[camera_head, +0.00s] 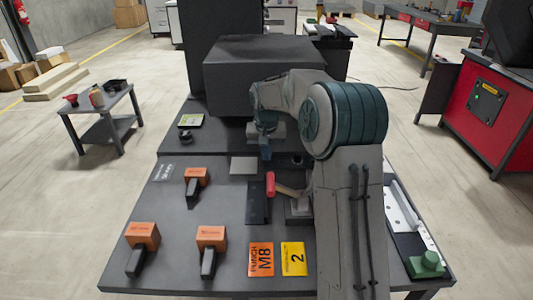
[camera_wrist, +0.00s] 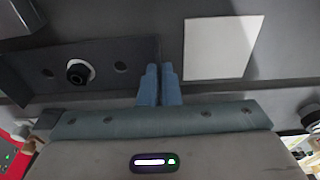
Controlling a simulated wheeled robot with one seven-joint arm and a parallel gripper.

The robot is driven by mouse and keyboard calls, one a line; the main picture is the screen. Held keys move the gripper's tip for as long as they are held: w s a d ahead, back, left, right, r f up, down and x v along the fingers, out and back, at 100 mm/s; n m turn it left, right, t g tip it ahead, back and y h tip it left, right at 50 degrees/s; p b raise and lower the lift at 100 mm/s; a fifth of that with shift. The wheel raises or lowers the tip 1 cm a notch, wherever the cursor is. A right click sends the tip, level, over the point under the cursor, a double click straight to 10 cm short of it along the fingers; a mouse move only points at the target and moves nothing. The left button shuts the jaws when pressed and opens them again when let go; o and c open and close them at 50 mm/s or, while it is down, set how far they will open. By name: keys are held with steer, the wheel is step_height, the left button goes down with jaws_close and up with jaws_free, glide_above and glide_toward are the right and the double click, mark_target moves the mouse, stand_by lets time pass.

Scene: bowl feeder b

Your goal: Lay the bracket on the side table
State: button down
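The side table (camera_head: 110,104), small and grey, stands on the floor at the left in the head view, apart from the bench. My gripper (camera_head: 265,152) points down over the back middle of the bench, in front of the dark machine housing. In the wrist view its two blue fingers (camera_wrist: 158,86) are close together, with nothing visible between them. I cannot pick out a bracket for certain in either view. My arm hides part of the bench's right half.
A pale square plate (camera_head: 243,166) lies near the gripper. Three orange-and-black tools, a red-handled lever (camera_head: 270,184) and orange and yellow cards are on the bench (camera_head: 170,222). A red bowl (camera_head: 72,99), a bottle and a dark tray occupy the side table. Floor between is clear.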

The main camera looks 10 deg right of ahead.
steer(key=shift+f+b, duration=0.3)
steer(key=shift+f, duration=0.25)
steer(key=c, duration=1.6)
jaws_free()
steer(key=shift+f, duration=0.1)
steer(key=shift+c, duration=0.2)
step_height(320, 180, up, 13)
steer(key=s+p, duration=0.2)
steer(key=s+f+n, duration=0.1)
steer(key=s+f, duration=0.2)
steer(key=s, duration=1.3)
steer(key=s+f+n, duration=0.1)
steer(key=s+f, duration=0.2)
steer(key=s, duration=1.4)
steer(key=shift+s+a+f+y, duration=0.2)
steer(key=shift+f+y, duration=0.1)
steer(key=shift+f, duration=0.1)
